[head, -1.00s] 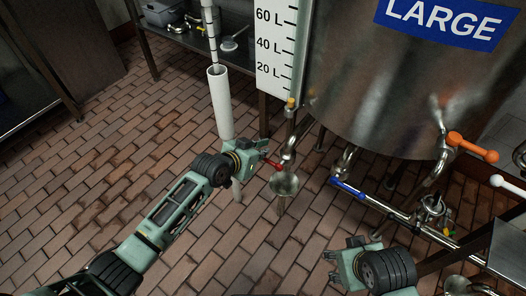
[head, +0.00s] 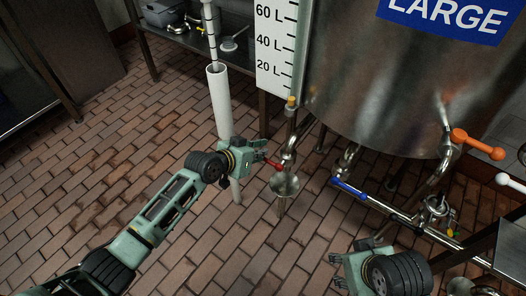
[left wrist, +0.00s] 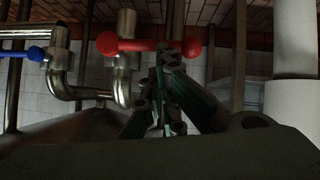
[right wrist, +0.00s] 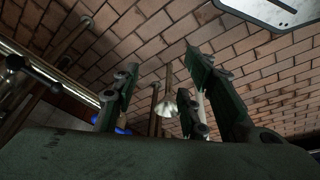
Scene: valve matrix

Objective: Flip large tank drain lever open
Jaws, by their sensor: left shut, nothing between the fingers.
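The large tank (head: 400,75) has a drain pipe with a red lever (head: 273,164) above a metal funnel (head: 285,185). In the left wrist view the red lever (left wrist: 145,45) lies roughly level across the pipe, with a round knob at each end. My left gripper (head: 262,152) is beside the lever. Its fingers (left wrist: 170,60) are shut and empty, overlapping the lever's right end in the left wrist view; I cannot tell whether they touch it. My right gripper (head: 338,270) is away at the lower right; its fingers (right wrist: 160,75) are apart and empty.
A blue-handled valve (head: 348,188) sits on a pipe right of the funnel. Orange (head: 475,144) and white (head: 510,183) levers are further right. A white vertical pipe (head: 220,100) stands left of my left gripper. The brick floor (head: 110,170) at left is clear.

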